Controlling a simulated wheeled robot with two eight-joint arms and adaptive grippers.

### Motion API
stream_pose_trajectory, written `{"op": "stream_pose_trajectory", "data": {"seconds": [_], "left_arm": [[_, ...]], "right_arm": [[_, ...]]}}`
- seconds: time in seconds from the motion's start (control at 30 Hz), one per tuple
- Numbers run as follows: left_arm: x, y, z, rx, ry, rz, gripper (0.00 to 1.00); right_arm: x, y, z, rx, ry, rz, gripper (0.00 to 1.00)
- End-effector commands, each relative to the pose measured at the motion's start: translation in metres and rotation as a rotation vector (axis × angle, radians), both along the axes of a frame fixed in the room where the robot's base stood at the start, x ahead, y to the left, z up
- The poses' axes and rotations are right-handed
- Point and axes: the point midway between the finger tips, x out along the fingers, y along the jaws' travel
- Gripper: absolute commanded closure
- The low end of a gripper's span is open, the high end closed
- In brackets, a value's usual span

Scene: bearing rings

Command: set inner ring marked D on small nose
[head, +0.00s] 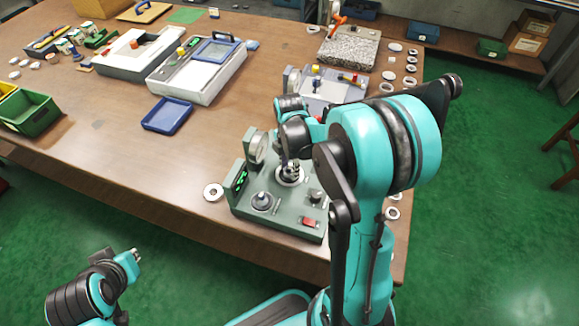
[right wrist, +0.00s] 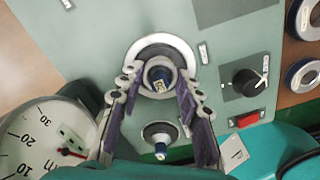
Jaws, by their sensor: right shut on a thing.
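My right gripper (right wrist: 160,84) has its fingers closed in on a ring (right wrist: 145,91) at the far nose (right wrist: 160,77) of a grey-green device. A wide pale collar (right wrist: 163,45) shows behind them. The ring seems to be around the nose, but whether it is seated is hidden. No D can be read on it. In the head view my right gripper (head: 289,165) is above the device. My left gripper (head: 135,256) is low at left, away from the table.
The device (head: 285,222) has a round dial (right wrist: 42,140), a black knob (right wrist: 246,82) and a red switch (right wrist: 246,119). A loose ring (head: 213,192) lies left of it. Several rings lie along the table's right edge.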

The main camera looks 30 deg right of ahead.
Motion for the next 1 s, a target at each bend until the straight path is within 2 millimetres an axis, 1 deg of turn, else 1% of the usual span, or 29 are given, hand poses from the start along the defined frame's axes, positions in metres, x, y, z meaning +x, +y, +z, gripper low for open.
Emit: {"op": "stream_pose_trajectory", "data": {"seconds": [0.03,0.07,0.1,0.13,0.43,0.57,0.67,0.9,1.0], "left_arm": [[0.0,0.0,-0.002,0.0,0.0,0.0,1.0],[0.0,0.0,-0.001,0.0,0.0,0.0,1.0],[0.0,0.0,-0.001,0.0,0.0,0.0,1.0],[0.0,0.0,-0.001,0.0,0.0,0.0,1.0],[0.0,0.0,-0.001,0.0,0.0,0.0,1.0],[0.0,0.0,-0.001,0.0,0.0,0.0,1.0],[0.0,0.0,-0.001,0.0,0.0,0.0,1.0],[0.0,0.0,-0.001,0.0,0.0,0.0,1.0],[0.0,0.0,-0.001,0.0,0.0,0.0,1.0]], "right_arm": [[0.0,0.0,-0.003,0.0,0.0,0.0,0.95],[0.0,0.0,-0.002,0.0,0.0,0.0,0.58],[0.0,0.0,-0.001,0.0,0.0,0.0,0.47],[0.0,0.0,-0.001,0.0,0.0,0.0,0.42],[0.0,0.0,0.0,0.0,0.0,0.0,0.42],[0.0,0.0,0.01,0.0,0.0,0.0,0.42],[-0.001,0.0,0.028,0.0,0.0,0.0,0.42],[0.0,0.0,0.081,0.0,0.0,0.0,0.42],[0.0,0.0,0.098,0.0,0.0,0.0,0.42]]}}
